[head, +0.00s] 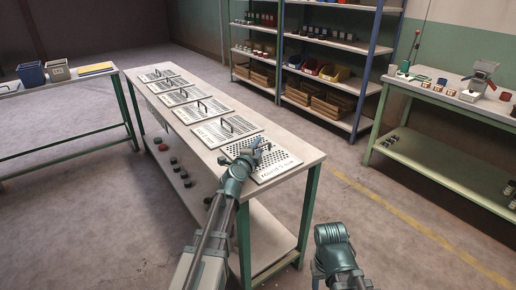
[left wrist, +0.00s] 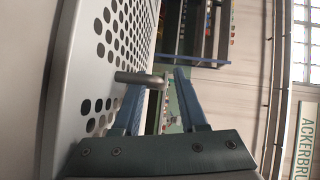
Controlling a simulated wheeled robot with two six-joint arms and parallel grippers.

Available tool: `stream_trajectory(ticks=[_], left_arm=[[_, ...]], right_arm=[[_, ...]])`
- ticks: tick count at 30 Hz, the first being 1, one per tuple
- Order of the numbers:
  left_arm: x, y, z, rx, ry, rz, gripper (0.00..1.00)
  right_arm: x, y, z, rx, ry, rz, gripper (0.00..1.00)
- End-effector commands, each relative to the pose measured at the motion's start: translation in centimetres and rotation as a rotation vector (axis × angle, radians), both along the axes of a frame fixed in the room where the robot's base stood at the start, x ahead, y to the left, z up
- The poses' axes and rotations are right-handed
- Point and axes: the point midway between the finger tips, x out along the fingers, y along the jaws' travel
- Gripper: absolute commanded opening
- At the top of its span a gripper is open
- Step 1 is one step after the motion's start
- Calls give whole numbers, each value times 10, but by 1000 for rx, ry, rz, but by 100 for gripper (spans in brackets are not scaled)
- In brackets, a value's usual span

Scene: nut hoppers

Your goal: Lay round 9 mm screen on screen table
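The round-hole screen (head: 281,167) is a flat light-grey plate with rows of round holes and lettering too small to read surely. It lies at the near end of the long table (head: 296,146). My left gripper (head: 259,147) is at its handle. In the left wrist view the plate (left wrist: 82,60) stands along the left. The grey handle bar (left wrist: 135,78) reaches across the left finger, its end between the fingertips. The left gripper (left wrist: 158,78) is open, its fingers apart. My right arm shows at the lower right of the head view, but its fingers do not show.
Several other screens with handles, such as a slotted one (head: 220,130), lie in a row further along the table. Round dark pieces (head: 182,174) sit on the lower shelf. A blue shelf rack (head: 335,70) stands behind. A side bench (head: 450,100) is at the right.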

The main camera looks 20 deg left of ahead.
Motion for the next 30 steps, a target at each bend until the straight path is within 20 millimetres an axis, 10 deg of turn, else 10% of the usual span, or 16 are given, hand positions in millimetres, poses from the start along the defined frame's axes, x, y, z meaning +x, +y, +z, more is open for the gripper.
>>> stream_trajectory(ticks=[7,30], left_arm=[[-2,0,5,0,0,0,42],[-117,6,18,0,0,0,42]], right_arm=[[0,0,5,0,0,0,52],[0,0,18,0,0,0,52]])
